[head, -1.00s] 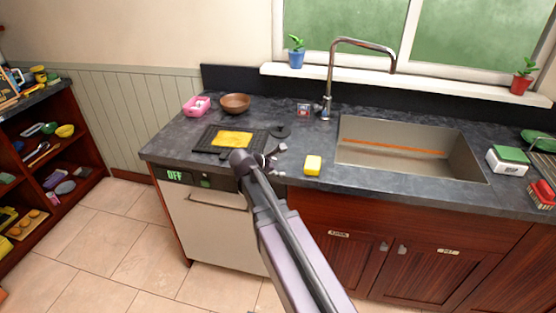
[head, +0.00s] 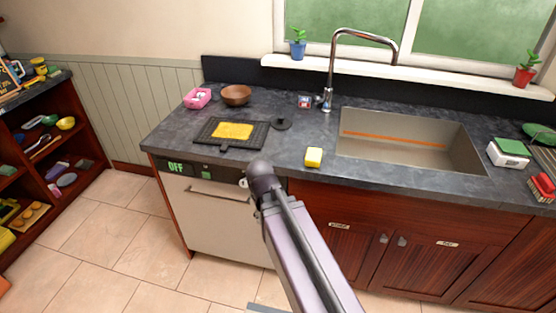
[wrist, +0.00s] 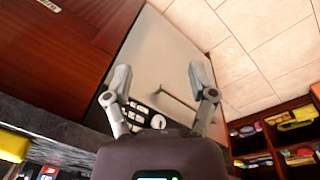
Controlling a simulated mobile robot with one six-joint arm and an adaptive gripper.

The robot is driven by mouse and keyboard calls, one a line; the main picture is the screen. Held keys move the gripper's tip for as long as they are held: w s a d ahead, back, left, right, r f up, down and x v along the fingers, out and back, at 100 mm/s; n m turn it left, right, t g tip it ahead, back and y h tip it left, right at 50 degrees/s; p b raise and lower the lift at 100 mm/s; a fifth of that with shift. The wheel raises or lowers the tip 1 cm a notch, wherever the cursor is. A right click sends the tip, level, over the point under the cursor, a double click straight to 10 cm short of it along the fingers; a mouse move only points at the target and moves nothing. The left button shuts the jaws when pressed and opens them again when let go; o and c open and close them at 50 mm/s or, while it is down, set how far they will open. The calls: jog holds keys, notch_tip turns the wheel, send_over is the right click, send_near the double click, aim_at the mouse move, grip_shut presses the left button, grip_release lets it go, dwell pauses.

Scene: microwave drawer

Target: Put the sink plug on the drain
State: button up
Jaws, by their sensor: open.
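The sink plug (head: 281,123) looks like a small dark disc with a knob. It lies on the counter just right of the black mat. The sink (head: 400,140) is a metal basin to the right; its drain cannot be made out. My gripper (wrist: 160,82) is open and empty in the wrist view, its fingers spread in front of the white dishwasher door. In the head view my own arm mostly hides the gripper, which is low in front of the counter, apart from the plug. The plug cannot be made out in the wrist view.
A yellow sponge (head: 314,157) lies near the counter's front edge, between plug and sink. The faucet (head: 329,75) rises behind the sink.

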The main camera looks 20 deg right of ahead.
jog(key=shift+s+a+m+y, duration=0.6)
jog(key=shift+s+a+m, duration=0.3)
jog(key=shift+s, duration=0.15)
jog(key=shift+c, duration=1)
